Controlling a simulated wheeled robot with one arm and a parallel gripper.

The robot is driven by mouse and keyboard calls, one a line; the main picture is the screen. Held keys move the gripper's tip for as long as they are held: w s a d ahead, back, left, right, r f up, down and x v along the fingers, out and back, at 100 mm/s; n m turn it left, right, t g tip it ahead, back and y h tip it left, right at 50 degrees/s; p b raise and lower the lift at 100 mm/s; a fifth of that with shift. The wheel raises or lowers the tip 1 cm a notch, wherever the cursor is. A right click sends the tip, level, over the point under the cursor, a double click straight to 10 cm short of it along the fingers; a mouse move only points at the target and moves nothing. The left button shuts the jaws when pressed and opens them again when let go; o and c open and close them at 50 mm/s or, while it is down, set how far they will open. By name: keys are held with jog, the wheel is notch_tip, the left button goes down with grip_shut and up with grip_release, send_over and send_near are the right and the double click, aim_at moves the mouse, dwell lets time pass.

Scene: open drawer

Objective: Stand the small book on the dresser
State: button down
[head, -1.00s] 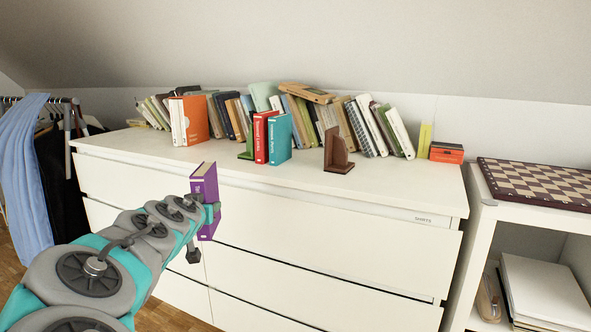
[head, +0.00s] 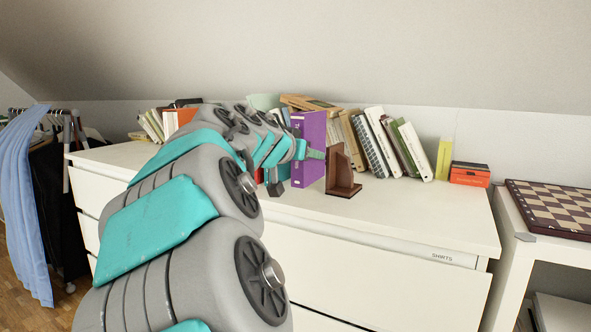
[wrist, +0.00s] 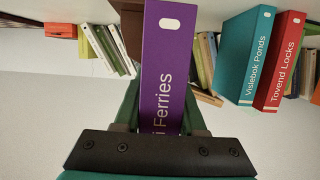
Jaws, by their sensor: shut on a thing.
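The small purple book (head: 309,122) is upright above the dresser top (head: 420,213), between the teal book (head: 283,173) and the brown bookend (head: 340,178). My gripper (head: 312,153) is shut on it. The wrist view, which is upside down, shows the purple book (wrist: 165,60) between my fingers (wrist: 160,115), spine toward the camera. There the teal book (wrist: 243,60) and red book (wrist: 282,60) stand to the right with a gap, and the brown bookend (wrist: 131,30) is partly hidden behind the purple book. I cannot tell whether the book touches the dresser.
A row of leaning books (head: 392,145) runs along the back wall. An orange-and-black box (head: 469,174) is at the dresser's right end. A chessboard (head: 556,208) lies on the shelf unit to the right. The dresser's front right top is clear. My arm hides the left part.

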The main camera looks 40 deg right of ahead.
jog(key=shift+w+d+f+p, duration=0.1)
jog(key=shift+w+d+f, duration=0.75)
jog(key=shift+w, duration=1.25)
jog(key=shift+w+d+f+p, duration=0.15)
jog(key=shift+w+d+f, duration=0.7)
jog(key=shift+w, duration=1.2)
jog(key=shift+w+d+f+p, duration=0.1)
jog(key=shift+w+d+f, duration=0.7)
jog(key=shift+w, duration=1.3)
jog(key=shift+d, duration=0.1)
jog(key=c, duration=0.8)
grip_release()
jog(key=shift+o, duration=0.2)
jog(key=shift+r, duration=0.1)
jog(key=shift+s, duration=0.1)
jog(key=v, duration=1.2)
jog(key=shift+b, duration=0.3)
